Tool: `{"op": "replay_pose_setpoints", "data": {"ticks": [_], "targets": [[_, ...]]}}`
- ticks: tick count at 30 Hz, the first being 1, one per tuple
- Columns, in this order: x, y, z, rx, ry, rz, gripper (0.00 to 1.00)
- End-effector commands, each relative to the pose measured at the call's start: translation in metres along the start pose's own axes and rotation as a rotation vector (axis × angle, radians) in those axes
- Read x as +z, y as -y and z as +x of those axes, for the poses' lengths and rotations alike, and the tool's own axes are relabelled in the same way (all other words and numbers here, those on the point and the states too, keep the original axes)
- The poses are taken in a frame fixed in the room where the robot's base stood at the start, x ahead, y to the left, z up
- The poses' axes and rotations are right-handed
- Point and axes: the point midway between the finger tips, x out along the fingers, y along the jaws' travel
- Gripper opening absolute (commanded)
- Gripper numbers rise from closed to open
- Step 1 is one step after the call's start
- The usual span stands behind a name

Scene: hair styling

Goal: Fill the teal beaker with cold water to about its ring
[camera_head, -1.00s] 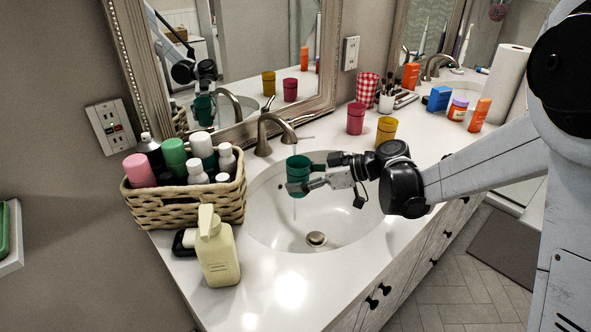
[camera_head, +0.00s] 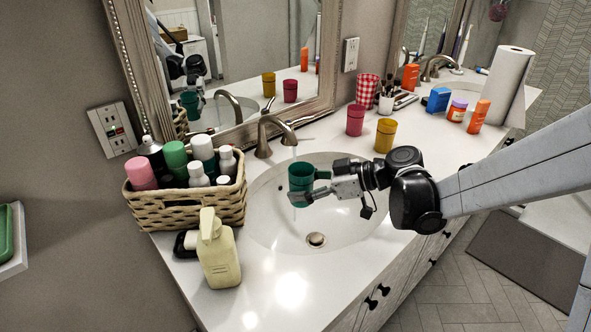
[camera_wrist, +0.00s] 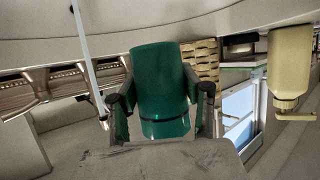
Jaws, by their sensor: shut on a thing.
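The teal beaker (camera_head: 301,178) is upright above the sink basin, below the faucet (camera_head: 277,132). My gripper (camera_head: 312,192) is shut on it from the right. In the upside-down wrist view the beaker (camera_wrist: 160,85) sits between both fingers (camera_wrist: 163,105), with a dark ring line around it. A thin water stream (camera_wrist: 88,60) runs beside the beaker there, apart from its body and passing close to one finger. In the head view the stream also shows below the beaker. The water level inside the beaker is hidden.
A wicker basket (camera_head: 190,212) of bottles and a yellow soap dispenser (camera_head: 218,258) stand left of the basin (camera_head: 270,225). A magenta cup (camera_head: 355,120) and a yellow cup (camera_head: 385,136) stand behind my arm. The front counter is clear.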

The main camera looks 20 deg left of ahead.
Motion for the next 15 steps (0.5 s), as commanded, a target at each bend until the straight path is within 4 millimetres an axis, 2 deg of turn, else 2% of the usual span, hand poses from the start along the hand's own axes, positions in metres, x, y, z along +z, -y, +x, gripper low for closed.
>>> {"op": "replay_pose_setpoints", "data": {"ticks": [15], "targets": [[-0.007, 0.026, -0.014, 0.000, 0.000, 0.000, 0.15]]}}
